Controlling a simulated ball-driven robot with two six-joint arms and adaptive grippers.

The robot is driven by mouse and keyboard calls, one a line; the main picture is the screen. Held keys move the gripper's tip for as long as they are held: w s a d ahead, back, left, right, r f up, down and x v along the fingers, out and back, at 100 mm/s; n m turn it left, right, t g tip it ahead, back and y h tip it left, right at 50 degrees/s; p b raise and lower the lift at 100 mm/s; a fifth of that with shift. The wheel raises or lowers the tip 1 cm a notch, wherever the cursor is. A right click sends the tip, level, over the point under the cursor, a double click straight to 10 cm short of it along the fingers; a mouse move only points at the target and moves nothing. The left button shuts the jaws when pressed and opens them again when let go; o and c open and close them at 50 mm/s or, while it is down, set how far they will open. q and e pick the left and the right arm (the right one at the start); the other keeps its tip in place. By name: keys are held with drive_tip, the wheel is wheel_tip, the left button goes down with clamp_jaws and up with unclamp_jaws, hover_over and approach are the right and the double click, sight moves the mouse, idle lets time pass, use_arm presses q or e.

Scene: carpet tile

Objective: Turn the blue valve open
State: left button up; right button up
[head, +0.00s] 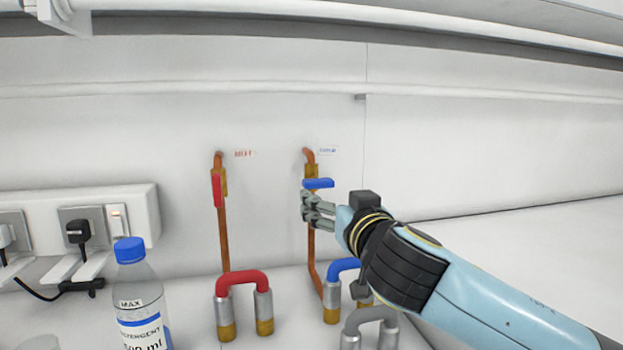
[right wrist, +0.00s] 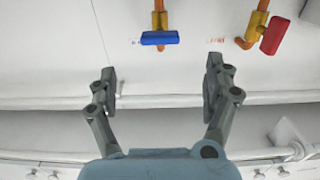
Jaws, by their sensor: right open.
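The blue valve (head: 318,183) is a flat blue handle on a brass body on a copper pipe at the back wall. Its handle lies sideways, across the upright pipe. In the right wrist view the blue handle (right wrist: 159,38) sits beyond the fingertips, roughly centred between them. My right gripper (head: 306,208) is open and empty, just below the handle in the head view. In the right wrist view its two fingers (right wrist: 161,74) are spread wide, with a gap to the handle. My left gripper is not in view.
A red valve handle (head: 217,190) stands in line with its pipe to the left. Below are a red hose bend (head: 243,278), a blue one (head: 343,265) and a grey one (head: 369,317). A blue-capped bottle (head: 138,290) and wall sockets (head: 85,228) are at left.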

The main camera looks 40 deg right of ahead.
sight(321, 185)
drive_tip(key=p+x, duration=0.2)
drive_tip(key=x, duration=0.7)
drive_tip(key=shift+w+d+r, duration=0.1)
drive_tip(key=shift+w+d, duration=0.05)
drive_tip(key=shift+w, duration=0.1)
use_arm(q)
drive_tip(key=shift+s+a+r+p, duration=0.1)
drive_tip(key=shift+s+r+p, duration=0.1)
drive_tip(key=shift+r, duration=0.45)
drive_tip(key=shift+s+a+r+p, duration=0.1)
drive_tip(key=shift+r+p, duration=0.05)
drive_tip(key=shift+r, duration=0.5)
use_arm(e)
drive_tip(key=shift+x, duration=0.75)
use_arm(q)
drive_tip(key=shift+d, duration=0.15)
use_arm(e)
drive_tip(key=shift+c, duration=0.4)
drive_tip(key=shift+c, duration=1.1)
drive_tip(key=c, duration=0.9)
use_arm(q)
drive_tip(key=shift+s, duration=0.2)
